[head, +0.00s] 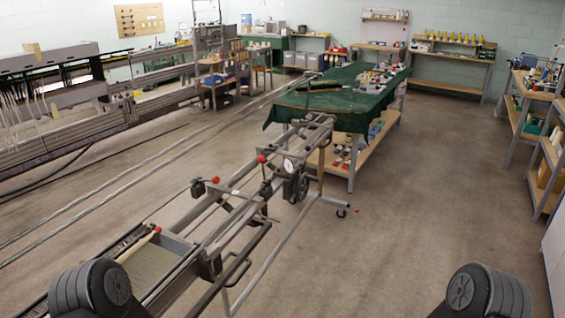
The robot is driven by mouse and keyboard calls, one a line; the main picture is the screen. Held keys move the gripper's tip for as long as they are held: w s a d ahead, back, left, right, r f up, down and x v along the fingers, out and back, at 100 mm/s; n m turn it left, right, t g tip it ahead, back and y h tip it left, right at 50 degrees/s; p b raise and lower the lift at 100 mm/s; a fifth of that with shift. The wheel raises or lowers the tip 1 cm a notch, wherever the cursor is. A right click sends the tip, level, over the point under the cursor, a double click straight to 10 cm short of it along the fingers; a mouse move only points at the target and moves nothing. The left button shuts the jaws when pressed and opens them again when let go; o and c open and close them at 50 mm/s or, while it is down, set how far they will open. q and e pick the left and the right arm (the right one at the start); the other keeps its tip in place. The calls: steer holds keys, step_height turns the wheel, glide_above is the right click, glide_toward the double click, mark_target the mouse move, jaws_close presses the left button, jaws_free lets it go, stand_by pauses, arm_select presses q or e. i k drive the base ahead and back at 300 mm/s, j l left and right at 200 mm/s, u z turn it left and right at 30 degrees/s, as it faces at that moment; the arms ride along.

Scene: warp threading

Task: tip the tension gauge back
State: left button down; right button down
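A small round gauge with a white face (289,165), which looks like the tension gauge, sits on the grey metal frame (225,213) near the middle of the view. It is too small to read, and I cannot tell how far it is tilted. A black wheel-like part (296,185) is just below and beside it. Red-knobbed levers stand on the frame to its left, one with a red knob (262,159) close by. Neither of my grippers shows; only dark rounded parts of my arms show at the bottom corners.
A table with a green cloth (300,112) holds several small items behind the frame. A wooden-handled tool (139,244) lies at the frame's near end. Long rails run along the left. Shelves (455,60) line the back and right walls. The floor (400,215) to the right is clear.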

mark_target(284, 164)
steer(key=z, duration=0.7)
steer(key=i+z, duration=0.15)
steer(key=i, duration=4.2)
steer(key=u, duration=3.95)
